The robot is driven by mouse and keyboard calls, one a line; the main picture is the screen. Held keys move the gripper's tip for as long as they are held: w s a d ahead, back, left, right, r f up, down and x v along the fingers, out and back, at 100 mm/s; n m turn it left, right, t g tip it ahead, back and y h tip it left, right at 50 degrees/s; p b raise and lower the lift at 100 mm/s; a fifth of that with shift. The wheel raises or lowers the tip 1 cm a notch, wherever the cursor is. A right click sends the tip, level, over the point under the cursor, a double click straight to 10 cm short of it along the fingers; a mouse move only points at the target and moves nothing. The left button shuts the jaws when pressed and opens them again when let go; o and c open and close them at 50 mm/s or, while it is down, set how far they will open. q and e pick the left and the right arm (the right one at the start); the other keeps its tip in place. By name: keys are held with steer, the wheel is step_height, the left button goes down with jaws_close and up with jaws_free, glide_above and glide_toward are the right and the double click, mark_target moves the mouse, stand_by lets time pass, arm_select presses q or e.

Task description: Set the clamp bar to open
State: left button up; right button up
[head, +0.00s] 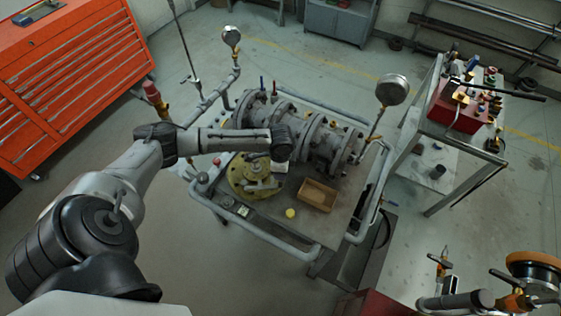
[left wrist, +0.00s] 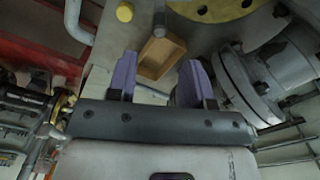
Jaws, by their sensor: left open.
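A yellow round flange (head: 243,180) lies on the workbench, with a grey bar-like fitting (head: 262,186) across its top, which looks like the clamp bar. The yellow flange shows partly at the top of the left wrist view (left wrist: 232,10), where the bar cannot be made out clearly. My left gripper (left wrist: 156,80) is open, its two purple fingers apart with nothing held between them. In the head view my left arm reaches over the bench, its end above and right of the flange beside the grey valve body; its fingertips are hidden there. My right gripper is out of view.
The grey flanged valve assembly (head: 318,140) stands behind the flange. A small brown open box (head: 318,194) and a yellow round cap (head: 290,213) lie in front. Grey pipe rails (head: 262,232) edge the bench. A cart (head: 432,150) stands right.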

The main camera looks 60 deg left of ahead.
arm_select(q)
steer(key=shift+r, duration=2.35)
